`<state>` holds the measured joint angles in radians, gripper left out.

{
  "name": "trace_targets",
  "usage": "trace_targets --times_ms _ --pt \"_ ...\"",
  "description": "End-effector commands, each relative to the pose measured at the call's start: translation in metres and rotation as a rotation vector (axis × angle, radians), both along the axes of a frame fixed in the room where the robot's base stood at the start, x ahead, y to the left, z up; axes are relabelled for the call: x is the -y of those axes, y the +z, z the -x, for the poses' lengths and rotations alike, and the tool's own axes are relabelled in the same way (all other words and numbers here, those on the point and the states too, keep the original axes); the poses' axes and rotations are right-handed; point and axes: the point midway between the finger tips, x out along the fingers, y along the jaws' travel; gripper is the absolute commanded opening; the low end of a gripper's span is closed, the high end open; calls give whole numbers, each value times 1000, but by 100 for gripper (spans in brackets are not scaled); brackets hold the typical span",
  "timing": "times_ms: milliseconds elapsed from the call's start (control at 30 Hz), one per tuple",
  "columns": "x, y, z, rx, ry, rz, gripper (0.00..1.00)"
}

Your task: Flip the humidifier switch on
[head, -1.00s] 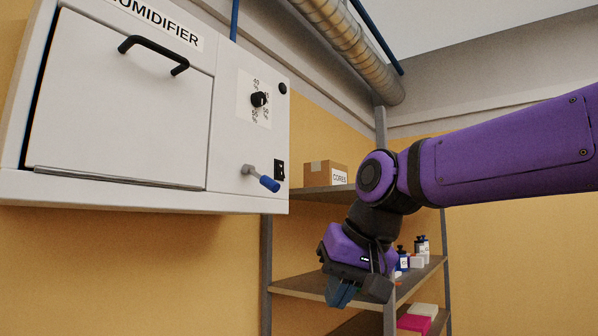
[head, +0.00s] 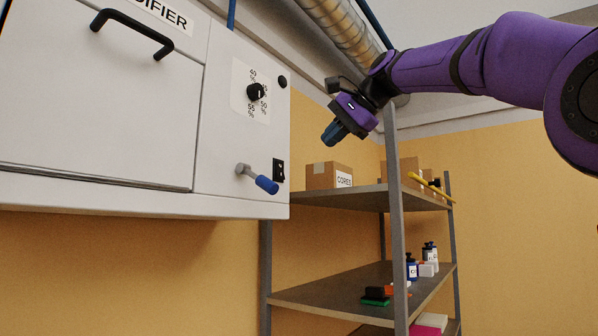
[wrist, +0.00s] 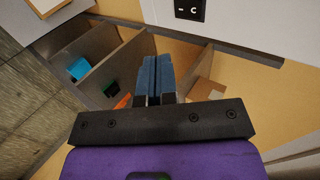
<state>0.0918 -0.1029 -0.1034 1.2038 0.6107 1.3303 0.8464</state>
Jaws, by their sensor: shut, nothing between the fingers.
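The white humidifier cabinet (head: 150,195) hangs on the wall at the left of the head view. Its panel carries a black rocker switch (head: 278,171) at the lower right edge, beside a lever with a blue grip (head: 266,185) and below a black dial (head: 256,92). The switch also shows at the top of the wrist view (wrist: 190,8). My gripper (head: 331,136) is right of the panel, apart from it, above the switch's height in the head view. Its blue fingers (wrist: 153,66) are shut and empty. Which way the switch is set cannot be told.
A grey metal shelf unit (head: 396,230) stands right of the cabinet. It holds a cardboard box (head: 328,176) marked CORES, a yellow rod (head: 430,188) and small bottles (head: 411,268). A large duct (head: 345,30) runs overhead. Open air lies between my gripper and the panel.

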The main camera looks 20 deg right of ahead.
Motion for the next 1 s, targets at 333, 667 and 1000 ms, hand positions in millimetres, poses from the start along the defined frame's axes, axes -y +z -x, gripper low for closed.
trace_targets --times_ms 333,667,1000 --pt "0 8 -4 2 -6 -21 0" --pt "-6 0 -12 -1 -4 -21 0" --pt "-33 -36 -52 -2 -4 -20 0"
